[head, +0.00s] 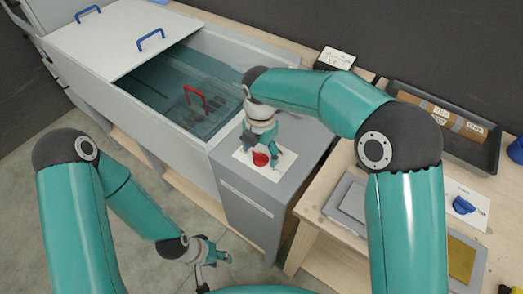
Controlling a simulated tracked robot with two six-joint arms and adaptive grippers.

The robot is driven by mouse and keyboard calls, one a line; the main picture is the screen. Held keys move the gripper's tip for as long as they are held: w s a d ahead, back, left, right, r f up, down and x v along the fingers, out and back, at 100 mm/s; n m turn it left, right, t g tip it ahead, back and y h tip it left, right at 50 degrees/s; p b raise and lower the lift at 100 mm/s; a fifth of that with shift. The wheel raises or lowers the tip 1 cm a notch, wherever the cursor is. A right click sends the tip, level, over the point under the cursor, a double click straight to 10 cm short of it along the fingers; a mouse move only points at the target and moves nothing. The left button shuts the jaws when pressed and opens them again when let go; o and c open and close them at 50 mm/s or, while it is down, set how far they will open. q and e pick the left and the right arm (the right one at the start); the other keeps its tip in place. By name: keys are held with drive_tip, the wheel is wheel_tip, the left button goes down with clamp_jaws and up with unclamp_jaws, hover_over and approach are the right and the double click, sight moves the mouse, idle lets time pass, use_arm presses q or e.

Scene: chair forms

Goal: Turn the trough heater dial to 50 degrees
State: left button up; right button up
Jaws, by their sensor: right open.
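The trough heater dial is a red knob (261,159) on a white plate (259,176) on top of the grey heater box (305,150) at the trough's right end. The marks on the plate are too small to read. My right gripper (264,157) is at the dial, pointing down, with open fingers on either side of it. I cannot tell whether the fingers touch the dial. My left gripper (219,257) is low at the front, over the floor side and away from the heater box; its fingers are too small to judge.
The trough (205,75) holds water and a rack with a red handle (196,97). A white lid (120,38) with blue handles covers its far part. A wooden table (322,200) at right carries grey plates, a blue knob (462,205) and a dark tray (455,125).

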drive_tip(key=c, duration=1.1)
drive_tip(key=shift+d, duration=0.2)
drive_tip(key=shift+c, duration=0.3)
drive_tip(key=shift+a, duration=0.15)
